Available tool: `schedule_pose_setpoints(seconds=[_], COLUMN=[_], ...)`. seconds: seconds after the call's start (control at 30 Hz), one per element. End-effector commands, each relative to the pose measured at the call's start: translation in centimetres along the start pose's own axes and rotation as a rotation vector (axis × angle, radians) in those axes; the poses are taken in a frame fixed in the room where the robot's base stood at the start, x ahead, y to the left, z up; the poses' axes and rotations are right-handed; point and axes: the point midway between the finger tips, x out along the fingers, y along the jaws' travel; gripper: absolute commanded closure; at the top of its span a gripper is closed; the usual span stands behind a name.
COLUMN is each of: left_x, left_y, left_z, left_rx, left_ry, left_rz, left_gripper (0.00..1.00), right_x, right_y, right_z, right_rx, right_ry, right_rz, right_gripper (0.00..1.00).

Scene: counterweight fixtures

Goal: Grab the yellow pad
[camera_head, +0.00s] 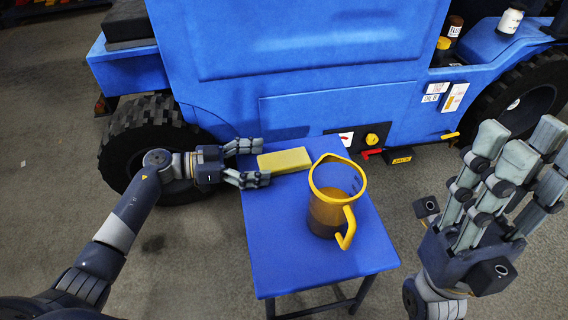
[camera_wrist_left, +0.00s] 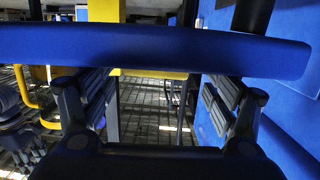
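The yellow pad (camera_head: 285,161) is a flat block lying at the far left edge of the small blue table (camera_head: 285,240). My left gripper (camera_head: 264,163) is open at the pad's left end, one finger on the far side and one on the near side. I cannot tell whether the fingers touch the pad. In the left wrist view, the left gripper (camera_wrist_left: 160,105) has its fingers apart, with a blue bar crossing in front and a yellow patch beyond it; I cannot tell whether that patch is the pad. My right gripper (camera_head: 515,155) is open and empty at the right, clear of the table.
A clear jug (camera_head: 328,212) with a yellow rim and handle and brown liquid stands on the table, just right of the pad. A blue vehicle (camera_head: 300,60) with black tyres stands close behind the table. The table's front left part is bare.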

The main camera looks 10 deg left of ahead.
Motion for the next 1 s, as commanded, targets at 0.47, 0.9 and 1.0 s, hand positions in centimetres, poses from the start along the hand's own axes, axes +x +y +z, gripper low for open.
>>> schedule_pose_setpoints(seconds=[0.47, 0.9, 1.0], left_x=[4.2, 4.2, 4.2], left_y=[0.3, 0.3, 0.3], left_z=[-0.4, -0.2, -0.2], left_rx=[0.000, -0.001, -0.001], left_ry=[0.000, -0.003, -0.004], left_rz=[0.000, -0.001, -0.001], left_gripper=[0.20, 0.62, 0.63], right_x=[1.0, 1.0, 1.0], right_y=[-0.1, -0.1, -0.1], right_z=[0.2, 0.2, 0.2], right_rx=[-0.009, -0.009, -0.009], right_ry=[0.068, 0.067, 0.067], right_rz=[-0.027, -0.027, -0.027], right_gripper=[0.60, 0.60, 0.60])
